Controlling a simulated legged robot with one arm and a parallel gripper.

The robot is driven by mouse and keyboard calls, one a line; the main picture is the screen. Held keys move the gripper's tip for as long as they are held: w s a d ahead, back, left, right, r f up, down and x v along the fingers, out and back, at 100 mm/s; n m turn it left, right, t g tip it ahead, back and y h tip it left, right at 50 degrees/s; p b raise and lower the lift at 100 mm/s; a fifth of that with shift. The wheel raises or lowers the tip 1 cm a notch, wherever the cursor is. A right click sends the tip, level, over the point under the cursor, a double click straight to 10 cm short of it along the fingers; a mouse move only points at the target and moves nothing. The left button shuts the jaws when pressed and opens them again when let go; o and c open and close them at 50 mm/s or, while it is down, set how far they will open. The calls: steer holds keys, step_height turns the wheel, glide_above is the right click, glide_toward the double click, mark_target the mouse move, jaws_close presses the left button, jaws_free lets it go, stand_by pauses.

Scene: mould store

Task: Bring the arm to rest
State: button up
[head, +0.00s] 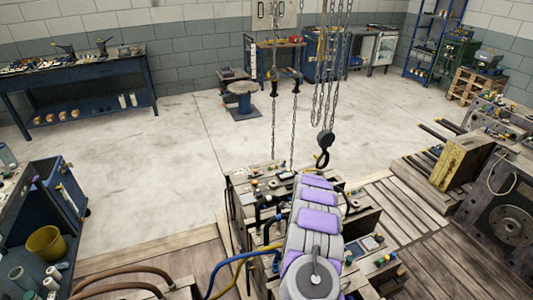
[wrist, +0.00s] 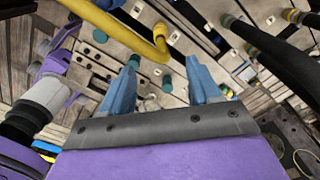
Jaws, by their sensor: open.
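My arm, grey with purple panels, reaches forward from the bottom of the head view over a block of mould plates (head: 245,180). My gripper (wrist: 165,85) shows in the wrist view with two blue fingers apart and nothing between them. In the head view the gripper is hidden or too small to make out. Beyond the fingers lie the metal plates (wrist: 100,75) with holes and coloured fittings. A yellow hose (wrist: 130,30) and black hoses (wrist: 270,55) pass close beyond the fingers.
A hook (head: 323,150) hangs on chains just beyond my arm. Blue and yellow hoses (head: 240,262) run left of the arm. A yellow block (head: 461,162) and machine plates stand right. A blue workbench (head: 80,80) stands at the back left. The concrete floor (head: 150,170) between is clear.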

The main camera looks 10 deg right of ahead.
steer(key=s+a+r+n+y, duration=0.1)
steer(key=s+a+r+n, duration=0.2)
steer(key=a+r, duration=0.3)
steer(key=s+a+r+n+y, duration=0.1)
steer(key=s+a+r+n, duration=0.25)
steer(key=r, duration=0.55)
steer(key=s+a+r+n, duration=0.2)
steer(key=a+r+n, duration=0.2)
steer(key=r, duration=0.3)
steer(key=s+a+r+n+g, duration=0.1)
steer(key=s+a+r+n, duration=0.2)
steer(key=s+r+n, duration=0.6)
steer(key=s+d+r+n+h, duration=0.1)
steer(key=s+d+r+n, duration=0.1)
steer(key=s, duration=1.3)
steer(key=s+d+r+n+h, duration=0.1)
steer(key=s+r+n, duration=0.2)
steer(key=s, duration=1.2)
steer(key=shift+s+d+g+b, duration=0.3)
steer(key=shift+d+g, duration=0.05)
steer(key=shift+g, duration=0.05)
steer(key=shift+c, duration=0.3)
